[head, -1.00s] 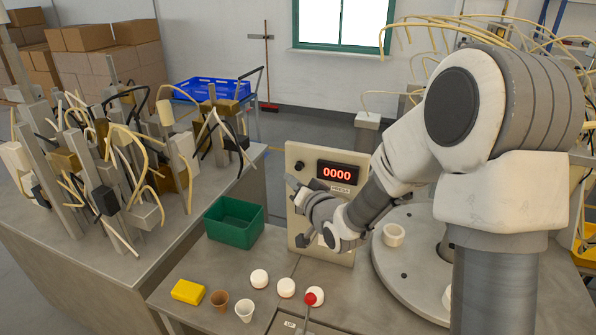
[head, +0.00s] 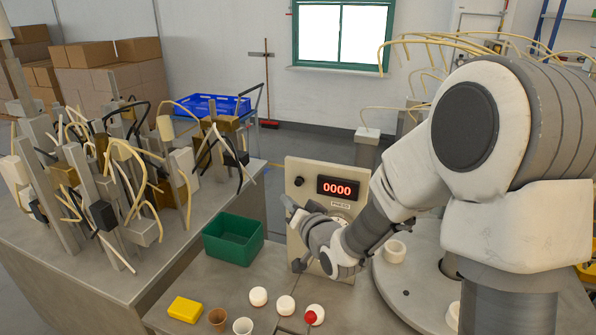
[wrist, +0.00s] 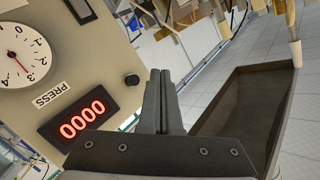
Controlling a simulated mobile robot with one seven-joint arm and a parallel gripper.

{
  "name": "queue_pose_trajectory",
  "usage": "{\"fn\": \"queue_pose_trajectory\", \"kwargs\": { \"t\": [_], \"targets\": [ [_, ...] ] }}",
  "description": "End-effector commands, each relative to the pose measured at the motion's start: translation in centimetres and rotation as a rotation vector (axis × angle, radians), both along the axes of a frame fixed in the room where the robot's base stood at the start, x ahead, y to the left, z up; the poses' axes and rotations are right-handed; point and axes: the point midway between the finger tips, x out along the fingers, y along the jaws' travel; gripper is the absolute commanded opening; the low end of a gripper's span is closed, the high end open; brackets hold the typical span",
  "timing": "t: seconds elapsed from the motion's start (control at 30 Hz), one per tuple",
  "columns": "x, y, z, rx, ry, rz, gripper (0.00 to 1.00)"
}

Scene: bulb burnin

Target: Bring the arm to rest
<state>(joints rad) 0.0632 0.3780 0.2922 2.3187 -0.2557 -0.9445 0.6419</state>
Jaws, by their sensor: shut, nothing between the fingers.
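My arm hides part of the panel in the head view.
A green bin (head: 233,238) stands left of the panel. White round caps (head: 258,296), a yellow block (head: 185,309), cups (head: 218,318) and a red-knobbed lever (head: 311,317) are at the front. A round plate (head: 395,285) lies right. Fixtures with wires crowd the left table (head: 75,290).

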Motion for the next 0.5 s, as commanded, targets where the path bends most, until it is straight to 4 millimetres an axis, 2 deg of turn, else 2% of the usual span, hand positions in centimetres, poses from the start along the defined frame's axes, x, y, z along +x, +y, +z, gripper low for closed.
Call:
{"fn": "queue_pose_trajectory", "kwargs": {
  "t": [0.13,0.27,0.37,0.5],
  "targets": [
    [-0.6,-1.4,1.1,-0.1,0.03,-0.025,0.0],
    [-2.2,-4.0,2.4,-0.249,0.094,-0.067,0.0],
    [-4.0,-6.3,3.4,-0.357,0.156,-0.1,0.0],
    [-7.4,-9.4,4.7,-0.483,0.256,-0.137,0.0]
  ]
}}
